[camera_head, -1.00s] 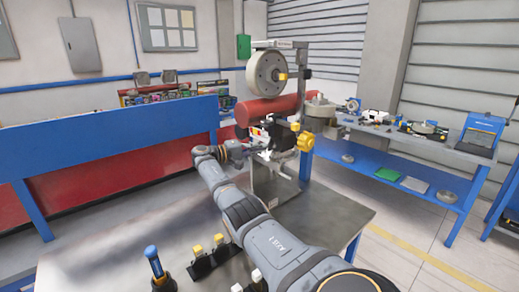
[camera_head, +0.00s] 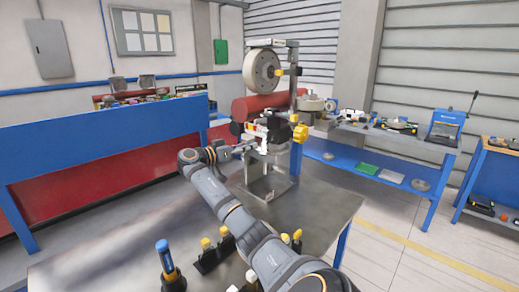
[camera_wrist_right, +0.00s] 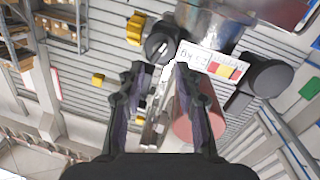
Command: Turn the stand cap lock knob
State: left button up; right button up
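The stand (camera_head: 292,75) rises from the bench and carries a pale round wheel (camera_head: 262,70), a red cylinder (camera_head: 250,107) and a yellow star-shaped knob (camera_head: 299,132). In the right wrist view a dark round knob with a pale slot mark (camera_wrist_right: 162,45) lies just beyond my fingertips; I cannot tell for certain which knob is the cap lock. My right gripper (camera_wrist_right: 161,72) is open, its two fingers apart, with nothing clearly held between them. In the head view my right gripper (camera_head: 252,147) is small beside the stand's head. My left gripper is not in view.
A metal bench (camera_head: 320,215) bears the stand, with a blue-handled tool (camera_head: 165,262) and yellow-capped parts (camera_head: 226,236) near its front. A blue-and-red partition (camera_head: 110,137) stands left. A blue side table (camera_head: 385,150) holds tools behind. The bench's right side is clear.

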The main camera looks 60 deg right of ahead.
aim_at(266, 140)
jog(key=s+d+m+p, duration=0.1)
jog(key=d, duration=0.1)
jog(key=s+d+m+t+h+p, duration=0.1)
jog(key=d+m, duration=0.1)
jog(key=s+d+m+t+p, duration=0.1)
jog(key=d+m, duration=0.1)
jog(key=d, duration=0.1)
jog(key=shift+s+r, duration=0.25)
jog(key=shift+s, duration=0.05)
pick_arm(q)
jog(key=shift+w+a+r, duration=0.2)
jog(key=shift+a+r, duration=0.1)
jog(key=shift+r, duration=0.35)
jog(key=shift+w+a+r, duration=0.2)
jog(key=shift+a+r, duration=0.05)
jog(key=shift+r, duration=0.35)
pick_arm(e)
grip_shut()
